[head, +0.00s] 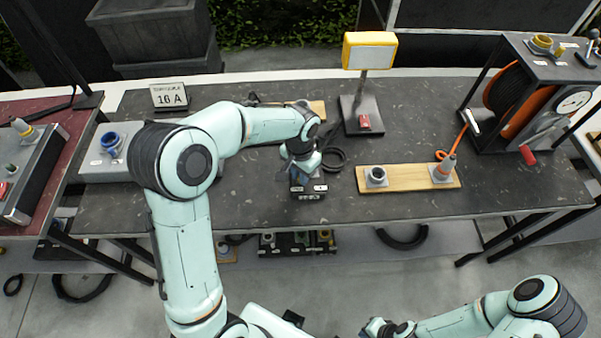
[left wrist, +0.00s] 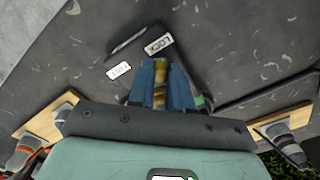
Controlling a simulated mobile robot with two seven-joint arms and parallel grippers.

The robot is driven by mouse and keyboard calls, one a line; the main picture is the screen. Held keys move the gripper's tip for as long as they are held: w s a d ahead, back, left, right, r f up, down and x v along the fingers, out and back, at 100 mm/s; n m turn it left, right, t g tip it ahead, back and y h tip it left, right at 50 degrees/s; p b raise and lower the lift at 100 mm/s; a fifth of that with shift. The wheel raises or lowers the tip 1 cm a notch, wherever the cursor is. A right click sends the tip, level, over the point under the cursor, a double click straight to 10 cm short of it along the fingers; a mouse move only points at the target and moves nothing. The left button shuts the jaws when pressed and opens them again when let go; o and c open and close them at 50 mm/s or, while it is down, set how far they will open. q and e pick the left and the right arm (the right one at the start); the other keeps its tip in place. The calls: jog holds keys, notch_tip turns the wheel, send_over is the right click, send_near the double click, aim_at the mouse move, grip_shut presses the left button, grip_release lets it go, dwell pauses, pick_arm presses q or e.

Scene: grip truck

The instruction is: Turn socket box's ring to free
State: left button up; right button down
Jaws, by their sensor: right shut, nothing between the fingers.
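The socket box (head: 308,194) is a small dark box near the front middle of the table, with white labels on it. In the left wrist view the LOCK label (left wrist: 159,44) and the smaller label beside it (left wrist: 118,70) show past the fingers. My left gripper (head: 301,174) points down onto the box. In the left wrist view its blue fingers stand close together on both sides of a narrow brass-coloured piece (left wrist: 160,78), which looks like part of the ring. The fingers hide most of the ring. My right gripper (head: 378,328) is shut and empty, low in the head view, away from the table.
A wooden board with sockets (head: 405,181) lies right of the box. A yellow-headed stand (head: 369,52) is behind it. An orange cable reel (head: 515,95) stands at the right. A grey box with a blue socket (head: 110,145) is at the left, near my left arm.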

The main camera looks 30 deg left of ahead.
aim_at(316, 182)
pick_arm(q)
grip_shut()
jog(key=shift+d, duration=0.1)
pick_arm(e)
jog(key=shift+f, duration=0.1)
pick_arm(q)
jog(key=shift+w+d+n+b, duration=0.1)
jog(key=shift+d+n+b, duration=0.25)
jog(key=shift+n, duration=0.65)
jog(key=n, duration=0.1)
jog(key=d+n, duration=0.1)
jog(key=shift+w+d+n, duration=0.1)
jog(key=shift+w+n, duration=0.15)
jog(key=shift+n, duration=0.05)
jog(key=n, duration=0.1)
jog(key=w+d+n, duration=0.1)
jog(key=n, duration=0.1)
jog(key=shift+w+d+n, duration=0.2)
jog(key=shift+n, duration=0.4)
jog(key=shift+w+d+n, duration=0.15)
jog(key=shift+n, duration=0.45)
pick_arm(e)
jog(key=shift+s+f, duration=0.5)
jog(key=shift+f, duration=0.15)
